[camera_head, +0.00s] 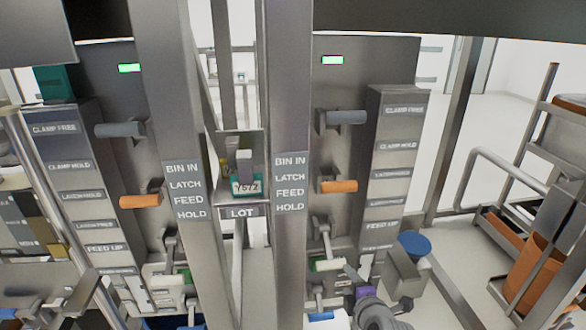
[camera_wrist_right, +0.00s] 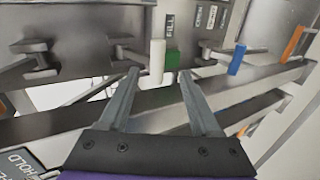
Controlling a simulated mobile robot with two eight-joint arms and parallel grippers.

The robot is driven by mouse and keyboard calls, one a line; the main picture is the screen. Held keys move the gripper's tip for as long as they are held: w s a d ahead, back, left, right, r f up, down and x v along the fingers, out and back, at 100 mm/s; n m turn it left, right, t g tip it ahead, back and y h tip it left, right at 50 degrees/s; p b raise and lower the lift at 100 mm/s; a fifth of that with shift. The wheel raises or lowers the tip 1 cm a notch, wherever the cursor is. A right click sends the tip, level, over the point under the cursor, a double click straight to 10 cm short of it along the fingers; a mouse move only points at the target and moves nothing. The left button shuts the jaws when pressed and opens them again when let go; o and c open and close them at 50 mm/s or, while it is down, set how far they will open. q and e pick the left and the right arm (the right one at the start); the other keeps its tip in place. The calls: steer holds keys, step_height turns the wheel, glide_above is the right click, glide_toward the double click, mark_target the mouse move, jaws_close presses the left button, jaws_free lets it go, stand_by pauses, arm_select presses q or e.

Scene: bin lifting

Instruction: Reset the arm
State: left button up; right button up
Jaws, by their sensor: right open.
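My right gripper (camera_head: 351,274) is low in the head view, right of centre, with its purple part beside a grey arm joint of mine. It is close to a lever with a white and green handle (camera_head: 328,265). In the right wrist view the two grey fingers of the right gripper (camera_wrist_right: 160,76) stand apart. The white handle (camera_wrist_right: 157,62) and its green part (camera_wrist_right: 172,60) appear just beyond and between the fingertips. I cannot tell whether a finger touches them. Nothing is seen held. I cannot make out my left gripper in either view.
The right grey panel (camera_head: 390,65) carries a grey handle (camera_head: 346,117) and an orange handle (camera_head: 339,187). The left panel has a matching grey handle (camera_head: 120,130) and orange handle (camera_head: 139,201). Steel posts stand between them. A blue lever (camera_wrist_right: 237,59) shows in the wrist view.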

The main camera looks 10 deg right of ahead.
steer(key=s+r+m+g+p, duration=0.1)
steer(key=s+m+g+p, duration=0.2)
steer(key=s+m, duration=0.6)
steer(key=s+a+r+m+g+p, duration=0.1)
steer(key=s+m+g+p, duration=0.3)
steer(key=s, duration=1.1)
steer(key=r+m+p, duration=0.1)
steer(key=m+p, duration=0.2)
steer(key=m, duration=0.2)
steer(key=shift+s+a, duration=0.3)
